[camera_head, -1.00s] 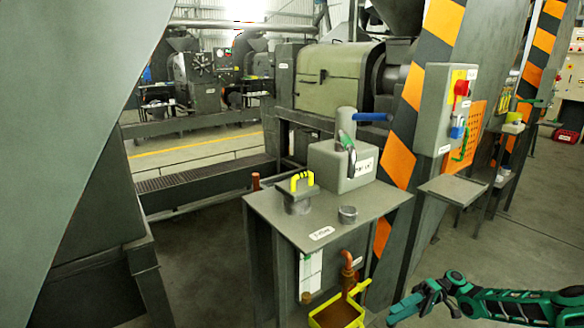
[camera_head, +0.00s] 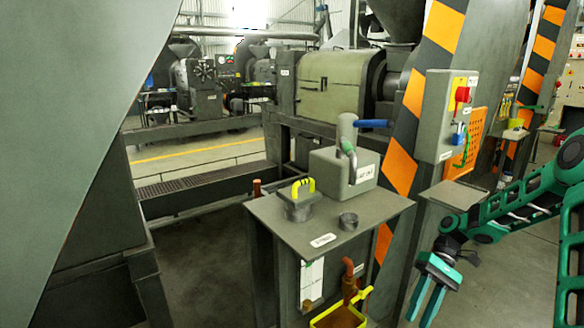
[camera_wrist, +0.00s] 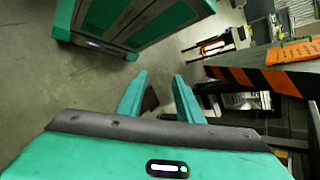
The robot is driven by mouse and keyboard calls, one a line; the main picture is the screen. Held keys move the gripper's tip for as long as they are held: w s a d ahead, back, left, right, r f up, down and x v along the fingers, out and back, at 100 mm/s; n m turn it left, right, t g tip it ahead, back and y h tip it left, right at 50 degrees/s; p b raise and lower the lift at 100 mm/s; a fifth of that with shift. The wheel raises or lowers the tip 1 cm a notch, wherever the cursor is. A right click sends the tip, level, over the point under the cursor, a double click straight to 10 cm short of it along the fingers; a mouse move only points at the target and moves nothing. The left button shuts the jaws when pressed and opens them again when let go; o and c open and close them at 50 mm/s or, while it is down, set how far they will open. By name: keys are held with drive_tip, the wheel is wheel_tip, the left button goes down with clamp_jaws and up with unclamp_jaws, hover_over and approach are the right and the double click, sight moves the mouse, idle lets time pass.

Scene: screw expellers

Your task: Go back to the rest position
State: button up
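My gripper (camera_head: 430,300) is at the lower right of the head view, hanging down at the end of my green and black arm, to the right of the small grey work table (camera_head: 318,240). In the wrist view my gripper (camera_wrist: 160,88) has its two green fingers apart with nothing between them but floor and background. It touches nothing that I can see.
A striped post (camera_head: 401,165) with a control box (camera_head: 446,115) stands behind.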

drive_tip(key=s+d+r+m+t+h, duration=0.3)
drive_tip(key=s+r, duration=0.5)
drive_tip(key=s, duration=0.4)
drive_tip(key=s+d+r+m+t+h, duration=0.3)
drive_tip(key=s+r, duration=0.6)
drive_tip(key=s, duration=0.4)
drive_tip(key=shift+d+m+t+h, duration=0.4)
drive_tip(key=shift+d+m+t, duration=0.4)
drive_tip(key=shift+d+m, duration=0.2)
drive_tip(key=shift+w+f, duration=0.2)
drive_tip(key=shift+w, duration=0.4)
